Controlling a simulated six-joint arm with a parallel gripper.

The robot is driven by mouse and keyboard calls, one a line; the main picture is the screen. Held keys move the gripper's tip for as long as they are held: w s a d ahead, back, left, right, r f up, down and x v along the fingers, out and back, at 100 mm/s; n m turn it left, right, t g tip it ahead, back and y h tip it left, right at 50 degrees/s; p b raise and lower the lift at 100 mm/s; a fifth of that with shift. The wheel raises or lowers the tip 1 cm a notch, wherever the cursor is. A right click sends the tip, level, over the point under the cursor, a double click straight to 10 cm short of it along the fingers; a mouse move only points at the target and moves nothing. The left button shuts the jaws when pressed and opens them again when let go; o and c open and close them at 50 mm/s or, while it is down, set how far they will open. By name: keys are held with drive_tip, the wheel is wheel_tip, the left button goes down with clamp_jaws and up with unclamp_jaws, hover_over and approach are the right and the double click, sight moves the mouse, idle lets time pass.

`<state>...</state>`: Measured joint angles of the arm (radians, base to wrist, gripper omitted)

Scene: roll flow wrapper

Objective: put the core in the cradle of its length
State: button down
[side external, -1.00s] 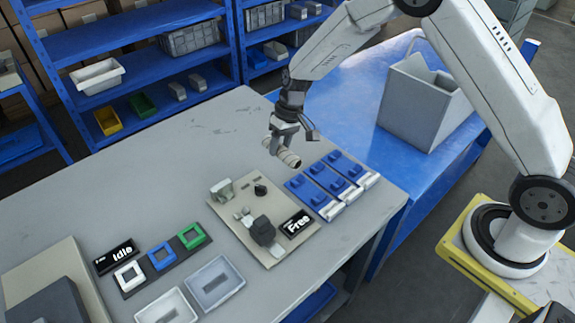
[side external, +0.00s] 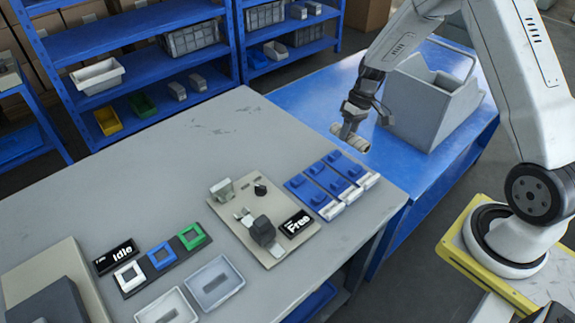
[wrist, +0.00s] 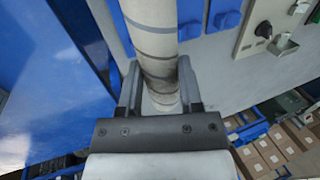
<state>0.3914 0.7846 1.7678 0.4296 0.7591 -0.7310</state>
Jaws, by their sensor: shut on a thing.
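My gripper (side external: 345,132) is shut on a pale beige core (side external: 352,139), a short tube with dark bands. It holds the core in the air above the far right edge of the grey table. In the wrist view the core (wrist: 155,45) runs up the picture between the two fingers (wrist: 157,88), and its far end is cut off by the frame. Three blue cradles (side external: 330,180) with white front ends lie side by side on the table, below and left of the core. In the wrist view parts of the blue cradles (wrist: 228,20) show right of the core.
A beige machine plate (side external: 235,225) with a "Free" sign (side external: 296,222) lies left of the cradles. White, blue and green square frames (side external: 162,257) and two trays (side external: 214,283) sit farther left. A grey bin (side external: 430,100) stands on the blue table behind. The grey table's back is clear.

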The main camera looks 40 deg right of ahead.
drive_tip(key=shift+f, duration=0.1)
drive_tip(key=shift+f, duration=3.65)
drive_tip(key=shift+c, duration=0.9)
unclamp_jaws()
drive_tip(key=v, duration=0.7)
drive_tip(key=shift+r, duration=0.35)
